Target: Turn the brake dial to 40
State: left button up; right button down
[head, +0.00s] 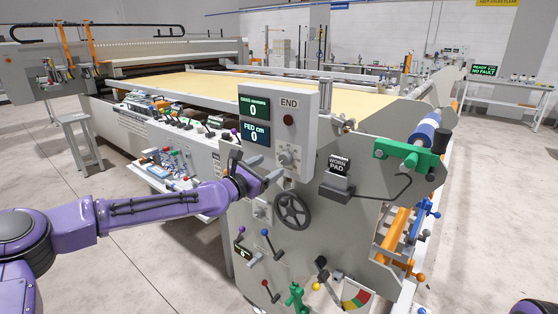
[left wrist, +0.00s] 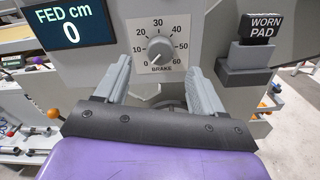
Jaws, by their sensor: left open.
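The brake dial (left wrist: 160,50) is a round grey knob on a white plate marked 0 to 60, in the upper middle of the left wrist view. In the head view, the dial (head: 286,158) sits on the grey control box below the END label. My left gripper (head: 268,176) is open and empty, just below and left of the dial. In the left wrist view, its two fingers (left wrist: 159,72) stand either side of the dial's plate, with a gap in front of the knob; they do not appear to touch it.
The FED cm display (left wrist: 68,25) reads 0, left of the dial. A WORN PAD block (head: 338,167) sticks out to the right. A black handwheel (head: 292,209) is below, with several coloured levers lower down. Open floor (head: 130,250) lies at the left.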

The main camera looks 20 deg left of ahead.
aim_at(283, 159)
pick_arm(q)
jog(key=p+x, duration=0.1)
jog(key=x, duration=0.5)
jog(key=shift+f, duration=0.15)
